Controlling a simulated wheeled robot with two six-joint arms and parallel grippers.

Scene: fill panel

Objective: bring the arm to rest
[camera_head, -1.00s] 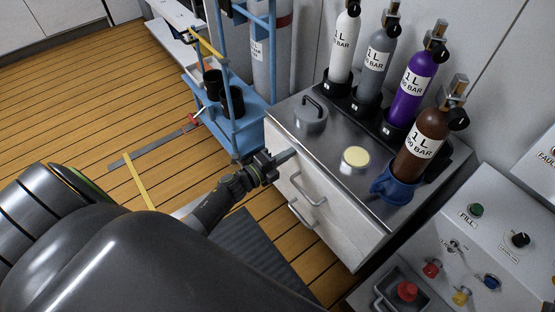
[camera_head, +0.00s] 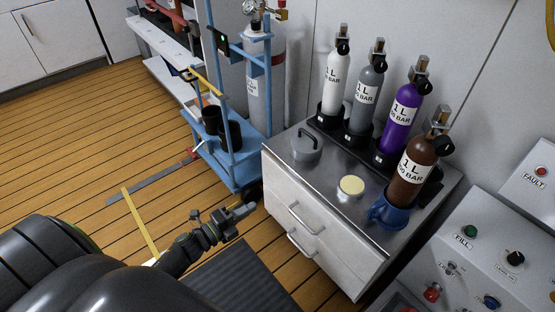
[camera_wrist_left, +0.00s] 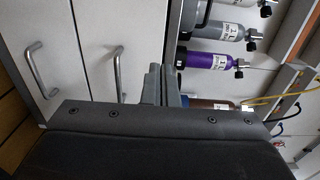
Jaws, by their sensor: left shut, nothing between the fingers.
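My left gripper (camera_head: 236,214) is in the head view, low beside the front left corner of the white drawer cabinet (camera_head: 320,240). It is shut and empty, and apart from the cabinet. In the left wrist view, the closed fingers (camera_wrist_left: 163,84) point towards the cabinet front, with two drawer handles (camera_wrist_left: 40,70) to the left. My right gripper is in neither view.
Several 1 L cylinders stand on the cabinet's steel top, including a brown one (camera_head: 416,170) in a blue holder (camera_head: 388,213). A blue cart (camera_head: 237,170) stands left of the cabinet. A control panel (camera_head: 480,262) is at the right. The wooden floor (camera_head: 75,150) at left is largely clear.

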